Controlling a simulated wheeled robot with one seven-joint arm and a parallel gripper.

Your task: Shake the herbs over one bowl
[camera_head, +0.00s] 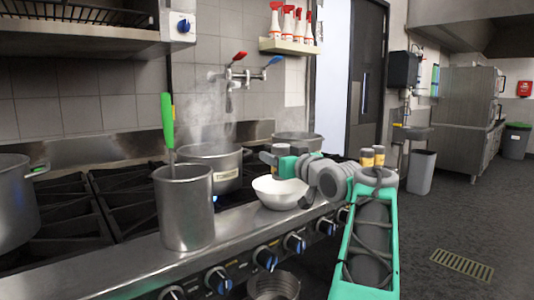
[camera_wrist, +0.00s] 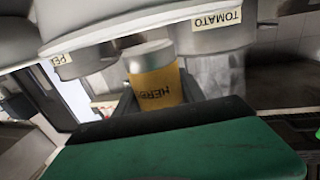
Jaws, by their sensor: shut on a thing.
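My gripper (camera_head: 268,158) is over the stove, just above and slightly left of the middle of a white bowl (camera_head: 282,194). In the wrist view my gripper (camera_wrist: 155,98) is shut on the herbs jar (camera_wrist: 155,85), which is yellow with a silver cap and has its lettering upside down. The jar is hard to make out in the head view. The white bowl also fills the upper part of the wrist view (camera_wrist: 130,18), close to the jar's cap. I cannot see any herbs falling.
A steaming pot labelled TOMATO (camera_head: 226,176) stands behind the bowl, with another pot (camera_head: 298,137) farther right. A tall steel container (camera_head: 184,215) holding a green-handled utensil (camera_head: 167,120) is at the left. Two yellow jars (camera_head: 366,160) show beyond my arm.

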